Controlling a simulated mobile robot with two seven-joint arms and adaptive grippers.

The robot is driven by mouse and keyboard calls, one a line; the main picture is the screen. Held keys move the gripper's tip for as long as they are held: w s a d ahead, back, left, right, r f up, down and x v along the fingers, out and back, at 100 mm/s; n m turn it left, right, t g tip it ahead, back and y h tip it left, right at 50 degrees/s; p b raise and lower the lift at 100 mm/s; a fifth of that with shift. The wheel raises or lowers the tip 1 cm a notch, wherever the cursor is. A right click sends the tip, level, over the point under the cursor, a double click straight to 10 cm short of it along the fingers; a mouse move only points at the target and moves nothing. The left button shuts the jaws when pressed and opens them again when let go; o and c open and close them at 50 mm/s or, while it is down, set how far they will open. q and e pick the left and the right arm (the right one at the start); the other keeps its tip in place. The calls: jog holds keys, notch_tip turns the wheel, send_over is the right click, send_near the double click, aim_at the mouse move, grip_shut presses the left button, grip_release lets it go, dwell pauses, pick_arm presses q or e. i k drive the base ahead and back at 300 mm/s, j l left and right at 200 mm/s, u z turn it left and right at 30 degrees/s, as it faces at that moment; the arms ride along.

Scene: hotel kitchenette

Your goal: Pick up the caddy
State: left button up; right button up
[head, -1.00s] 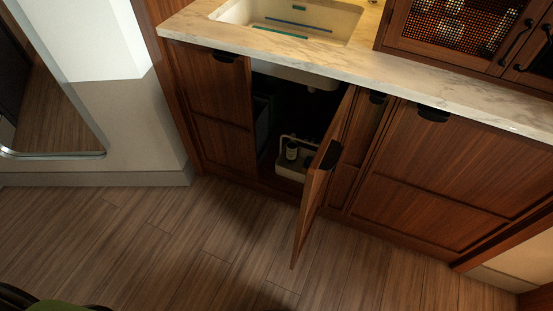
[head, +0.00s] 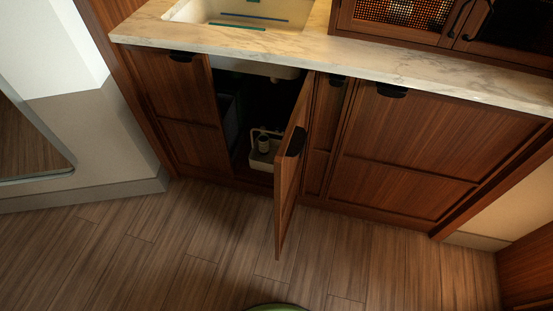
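The caddy (head: 260,161) is a light-coloured bin with a raised handle, standing on the floor of the open cabinet under the sink. At least one dark bottle (head: 264,144) sits in it. The open cabinet door (head: 289,180) hides its right side, and the cabinet interior is dark. Neither of my grippers is in the head view.
The cabinet door stands ajar, jutting out over the wooden floor (head: 180,245). A marble counter (head: 390,70) with a sink (head: 240,12) runs above. Closed cabinets flank the opening. The floor in front is clear, apart from a green rounded thing (head: 275,308) at the bottom edge.

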aim_at(275, 147)
jog(key=z, duration=0.25)
jog(key=j+z, duration=0.25)
jog(key=z, duration=0.2)
jog(key=i+j+z, duration=0.1)
jog(key=j+z, duration=0.25)
jog(key=z, duration=0.15)
jog(key=j+z, duration=0.25)
jog(key=z, duration=0.2)
jog(key=k+j+z, duration=0.1)
jog(key=j+z, duration=0.15)
jog(key=z, duration=0.25)
